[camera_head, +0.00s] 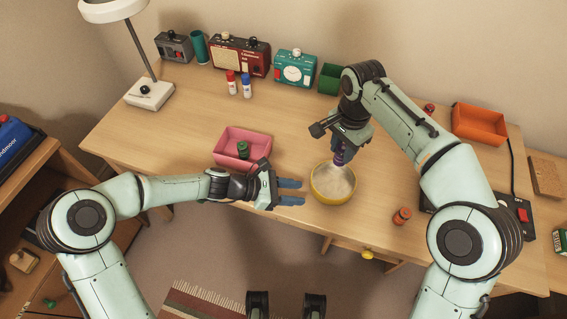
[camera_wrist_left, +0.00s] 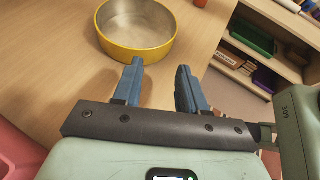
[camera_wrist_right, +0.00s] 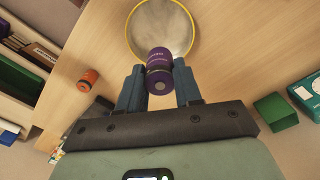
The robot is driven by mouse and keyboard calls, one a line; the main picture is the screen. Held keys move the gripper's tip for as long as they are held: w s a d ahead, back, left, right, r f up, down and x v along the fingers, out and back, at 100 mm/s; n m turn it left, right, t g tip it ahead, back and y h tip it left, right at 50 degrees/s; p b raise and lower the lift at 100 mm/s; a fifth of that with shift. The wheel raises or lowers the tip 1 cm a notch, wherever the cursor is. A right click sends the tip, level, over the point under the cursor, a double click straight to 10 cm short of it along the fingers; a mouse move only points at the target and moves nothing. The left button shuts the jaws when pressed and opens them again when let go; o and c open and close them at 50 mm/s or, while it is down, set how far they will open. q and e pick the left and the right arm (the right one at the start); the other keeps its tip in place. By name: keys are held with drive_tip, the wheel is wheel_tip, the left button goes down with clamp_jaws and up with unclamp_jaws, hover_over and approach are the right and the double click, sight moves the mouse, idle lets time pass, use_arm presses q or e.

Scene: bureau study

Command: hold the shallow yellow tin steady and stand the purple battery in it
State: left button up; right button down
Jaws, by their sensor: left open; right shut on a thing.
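The shallow yellow tin (camera_head: 333,197) is round with a pale inside and stands near the desk's front edge. It also shows in the left wrist view (camera_wrist_left: 137,50) and the right wrist view (camera_wrist_right: 188,58). The purple battery (camera_wrist_right: 159,72) is held between the fingers of my right gripper (camera_wrist_right: 160,88), which is shut on it. In the head view the battery (camera_head: 339,157) is above the far side of the tin. My left gripper (camera_head: 291,192) is open, its fingers pointing at the tin's left side. In the left wrist view its fingertips (camera_wrist_left: 160,68) are close to the tin's wall, with nothing between them.
A pink tray (camera_head: 226,157) with a green battery (camera_head: 242,149) lies left of the tin. An orange tray (camera_head: 480,124), a green box (camera_head: 330,78) and a teal clock (camera_head: 295,69) are farther back. The desk's middle is clear.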

sight(319, 165)
use_arm(q)
drive_tip(key=w+a+r+t, duration=0.1)
drive_tip(key=w, duration=0.1)
drive_tip(key=w+n, duration=0.1)
drive_tip(key=w, duration=0.1)
drive_tip(key=w+a+r+t, duration=0.1)
drive_tip(key=w, duration=0.2)
drive_tip(key=shift+a+r+n+t, duration=0.3)
drive_tip(key=shift+a+n, duration=0.05)
drive_tip(key=shift+n, duration=0.05)
drive_tip(key=x, duration=1.1)
drive_tip(key=shift+w+d+f, duration=0.15)
drive_tip(key=shift+d+f, duration=0.1)
drive_tip(key=shift+d, duration=0.05)
clamp_jaws()
drive_tip(key=shift+f, duration=0.1)
use_arm(e)
drive_tip(key=shift+s+a, duration=0.1)
use_arm(q)
drive_tip(key=shift+a, duration=0.1)
use_arm(e)
drive_tip(key=shift+s+a, duration=0.45)
drive_tip(key=shift+a, duration=0.05)
use_arm(q)
drive_tip(key=shift+f, duration=0.1)
use_arm(e)
drive_tip(key=shift+f, duration=0.15)
